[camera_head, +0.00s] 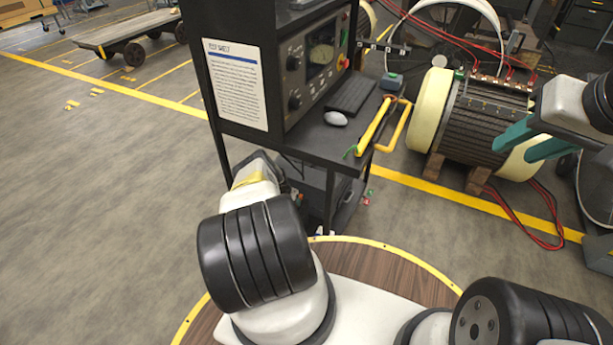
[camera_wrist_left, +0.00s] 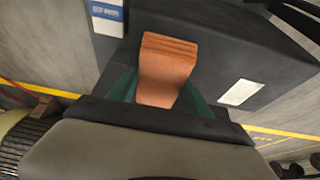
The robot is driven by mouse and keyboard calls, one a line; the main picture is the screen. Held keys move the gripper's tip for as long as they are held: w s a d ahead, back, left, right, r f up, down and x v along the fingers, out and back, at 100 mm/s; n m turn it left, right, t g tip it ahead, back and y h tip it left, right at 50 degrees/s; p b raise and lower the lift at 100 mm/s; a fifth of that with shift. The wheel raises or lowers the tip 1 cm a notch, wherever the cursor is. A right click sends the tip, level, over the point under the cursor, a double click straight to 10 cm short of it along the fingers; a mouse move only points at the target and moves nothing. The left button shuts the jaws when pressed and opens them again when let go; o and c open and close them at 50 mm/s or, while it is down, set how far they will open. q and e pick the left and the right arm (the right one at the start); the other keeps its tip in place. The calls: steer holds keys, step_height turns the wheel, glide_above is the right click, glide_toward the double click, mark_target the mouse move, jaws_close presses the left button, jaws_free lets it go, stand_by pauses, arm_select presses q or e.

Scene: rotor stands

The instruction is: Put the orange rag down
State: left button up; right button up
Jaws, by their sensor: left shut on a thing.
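The orange rag (camera_wrist_left: 165,68) is a folded, layered cloth in the left wrist view. My left gripper (camera_wrist_left: 158,90) is shut on it, with a teal finger on each side. Behind the rag is the dark face of a box or cabinet (camera_wrist_left: 225,55); I cannot tell whether the rag touches it. In the head view my left arm reaches toward the black test stand, and its fingers and the rag are hidden there. My right gripper (camera_head: 528,142) is at the right, its teal fingers apart and empty, in front of the motor.
A large motor (camera_head: 475,120) rests on wooden blocks at right, with red cables (camera_head: 520,225) on the floor.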

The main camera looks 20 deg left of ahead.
arm_select(q)
steer(key=shift+f, duration=0.3)
steer(key=o, duration=1.3)
steer(key=shift+r, duration=0.15)
steer(key=shift+s+a+r, duration=0.1)
steer(key=shift+s+r, duration=0.05)
steer(key=shift+r, duration=0.35)
steer(key=shift+s+v, duration=0.15)
steer(key=shift+v, duration=1.55)
steer(key=shift+s+v, duration=0.15)
steer(key=shift+v, duration=1.55)
steer(key=shift+a+f, duration=0.1)
steer(key=shift+f, duration=0.05)
